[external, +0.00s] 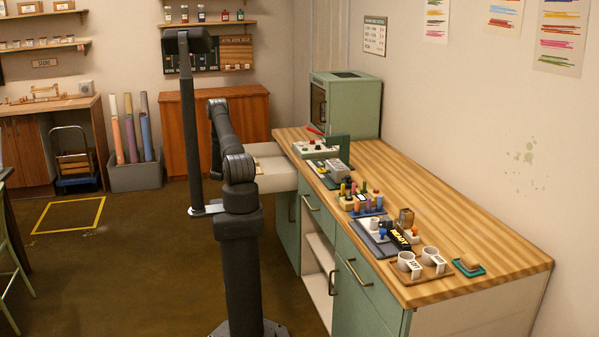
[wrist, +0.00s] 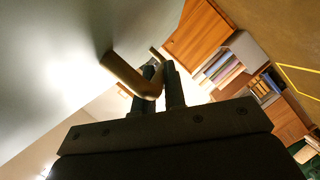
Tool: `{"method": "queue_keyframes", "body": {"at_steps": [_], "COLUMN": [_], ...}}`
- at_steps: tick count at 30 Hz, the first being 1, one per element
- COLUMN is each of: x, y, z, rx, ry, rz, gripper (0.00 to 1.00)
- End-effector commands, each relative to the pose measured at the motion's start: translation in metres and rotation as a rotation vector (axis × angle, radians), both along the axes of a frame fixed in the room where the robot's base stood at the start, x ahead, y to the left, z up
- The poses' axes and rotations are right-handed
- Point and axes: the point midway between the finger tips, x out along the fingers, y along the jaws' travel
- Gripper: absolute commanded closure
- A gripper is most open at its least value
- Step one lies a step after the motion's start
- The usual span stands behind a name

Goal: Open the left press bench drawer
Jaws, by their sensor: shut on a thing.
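The left press bench drawer (external: 280,176) stands out from the far left end of the wooden-topped bench in the external view. Its pale interior shows, so it is open. In the wrist view the drawer front (wrist: 75,70) is a large pale grey-green face on the left. A brass bar handle (wrist: 128,76) sticks out from it. My gripper (wrist: 160,80) is shut on this handle, with its dark fingers around the bar. In the external view my arm hides the gripper and the handle.
The bench top (external: 465,240) holds pigment jars, cups and tools. Closed green drawers and doors (external: 365,300) with brass handles lie nearer the camera. An orange cabinet (external: 245,115) stands behind. A grey bin of rolls (external: 135,176) is at the left. The floor between is clear.

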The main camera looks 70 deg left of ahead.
Motion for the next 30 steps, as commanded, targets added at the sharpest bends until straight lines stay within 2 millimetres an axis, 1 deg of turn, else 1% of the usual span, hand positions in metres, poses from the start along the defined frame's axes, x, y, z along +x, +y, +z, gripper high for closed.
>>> {"method": "queue_keyframes", "body": {"at_steps": [2, 3, 5, 6, 15, 17, 20, 23, 30], "x": [0.000, 0.000, 0.000, 0.000, 0.000, -0.001, -0.005, -0.010, -0.029], "y": [0.001, 0.001, 0.001, 0.001, 0.000, -0.003, -0.012, -0.029, -0.083], "z": [0.001, 0.001, 0.001, 0.001, 0.001, 0.001, 0.004, 0.007, 0.020], "rx": [0.002, 0.002, 0.002, 0.002, 0.001, 0.001, 0.001, 0.000, -0.001], "ry": [0.000, 0.000, 0.000, 0.001, 0.000, 0.000, 0.000, 0.000, -0.001], "rz": [0.001, 0.001, 0.001, 0.001, 0.001, 0.001, 0.002, 0.001, 0.003], "gripper": [1.00, 0.87, 0.76, 0.68, 0.67, 0.67, 0.67, 0.67, 0.67]}}
